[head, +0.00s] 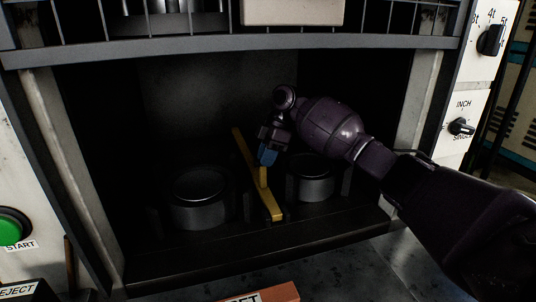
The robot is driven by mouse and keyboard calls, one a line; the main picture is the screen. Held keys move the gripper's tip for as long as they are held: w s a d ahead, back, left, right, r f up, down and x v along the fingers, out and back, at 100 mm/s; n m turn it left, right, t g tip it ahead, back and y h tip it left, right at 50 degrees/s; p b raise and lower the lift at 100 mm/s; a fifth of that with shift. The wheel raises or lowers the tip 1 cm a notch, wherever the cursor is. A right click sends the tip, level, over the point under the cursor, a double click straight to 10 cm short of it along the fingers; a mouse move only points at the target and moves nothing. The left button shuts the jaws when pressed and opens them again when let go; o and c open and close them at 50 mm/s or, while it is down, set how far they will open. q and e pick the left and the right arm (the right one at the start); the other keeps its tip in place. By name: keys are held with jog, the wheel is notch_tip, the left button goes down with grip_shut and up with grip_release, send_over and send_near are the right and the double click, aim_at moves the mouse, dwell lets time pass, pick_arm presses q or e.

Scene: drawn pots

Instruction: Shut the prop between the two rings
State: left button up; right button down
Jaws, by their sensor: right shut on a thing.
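Two dark round rings stand in the recess of the machine, the left ring (199,198) and the right ring (311,180). The yellow prop (273,206) lies between them as a narrow bar running from the back to the front, with a short yellow piece rising from it. My right gripper (266,160) reaches in from the right, above the gap between the rings. Its blue fingertips are shut on the raised yellow piece of the prop. The gripper hides part of the bar. My left gripper is not in view.
The recess has side walls (420,90), a crossbar (250,48) above and a dark front ledge (250,242). A green START button (12,226) is at the left, and black knobs (490,40) are at the right. The recess's left part is dark and looks empty.

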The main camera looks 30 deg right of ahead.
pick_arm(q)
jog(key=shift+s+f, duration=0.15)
pick_arm(e)
jog(key=shift+w+d, duration=0.1)
jog(key=c, duration=1.4)
grip_release()
jog(key=o, duration=0.4)
jog(key=shift+w+f, duration=0.2)
jog(key=shift+f, duration=0.05)
jog(key=shift+s+r, duration=0.1)
jog(key=shift+r, duration=0.05)
jog(key=shift+d+r, duration=0.1)
jog(key=shift+r, duration=0.15)
pick_arm(q)
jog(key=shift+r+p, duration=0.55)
jog(key=shift+p, duration=0.1)
pick_arm(e)
jog(key=v, duration=1)
jog(key=shift+r, duration=0.1)
